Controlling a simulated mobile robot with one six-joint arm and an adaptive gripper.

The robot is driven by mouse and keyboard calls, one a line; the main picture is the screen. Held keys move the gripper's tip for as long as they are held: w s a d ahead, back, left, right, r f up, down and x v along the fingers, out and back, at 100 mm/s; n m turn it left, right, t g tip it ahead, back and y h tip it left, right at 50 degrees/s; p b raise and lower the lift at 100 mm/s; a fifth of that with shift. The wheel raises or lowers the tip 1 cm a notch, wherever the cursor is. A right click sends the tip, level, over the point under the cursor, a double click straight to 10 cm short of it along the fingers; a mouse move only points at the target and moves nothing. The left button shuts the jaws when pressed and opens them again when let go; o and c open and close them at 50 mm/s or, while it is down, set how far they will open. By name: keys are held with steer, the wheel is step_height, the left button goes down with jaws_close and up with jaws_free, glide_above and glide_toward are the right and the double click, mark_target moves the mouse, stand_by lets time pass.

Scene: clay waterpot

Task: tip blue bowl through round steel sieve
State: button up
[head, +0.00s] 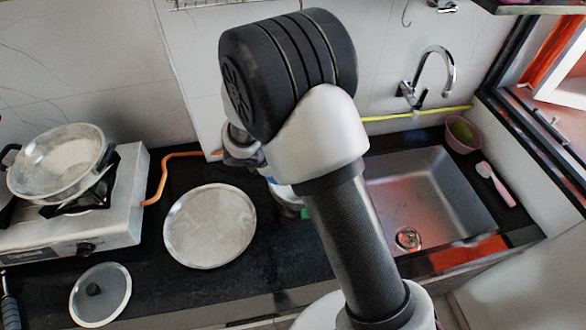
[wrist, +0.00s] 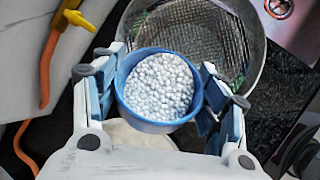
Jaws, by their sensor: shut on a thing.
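In the wrist view the blue bowl (wrist: 122,97), full of small white beads (wrist: 158,86), sits between the two fingers of my gripper (wrist: 158,90), which is shut on it. The beads lie inside the rim, and none are seen spilling. The round steel sieve (wrist: 250,40), with a mesh bottom and a metal rim, lies beyond the bowl; the bowl overlaps its near edge in the picture. I cannot tell the height between them. In the head view my arm hides the sieve and most of the bowl and gripper.
A pale round plate (head: 210,226) lies on the black counter. To the left are a stove (head: 120,215) with a pan (head: 60,165), an orange hose (head: 163,172) and a glass lid (head: 100,295). A sink (head: 430,195) with a tap (head: 430,75) is at the right.

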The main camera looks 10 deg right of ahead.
steer(key=shift+d+r, duration=0.1)
steer(key=shift+y+p, duration=0.45)
steer(key=shift+y, duration=0.15)
steer(key=shift+d+y+p, duration=0.2)
steer(key=shift+y+p, duration=0.3)
steer(key=shift+d+m+g+y+p, duration=0.15)
steer(key=shift+m+g+y+p, duration=0.2)
steer(key=shift+y+p, duration=0.8)
stand_by(0.9)
steer(key=shift+d+p, duration=0.2)
steer(key=shift+p, duration=1.15)
steer(key=shift+w+d+f+m+y+p, duration=0.15)
steer(key=shift+y+p, duration=0.4)
steer(key=shift+p, duration=0.85)
steer(key=shift+s+d+f+m+y+p, duration=0.1)
steer(key=shift+f+y+p, duration=0.3)
steer(key=shift+p, duration=0.95)
steer(key=shift+d+r+y+p, duration=0.25)
steer(key=shift+y+p, duration=0.25)
steer(key=shift+p, duration=1.55)
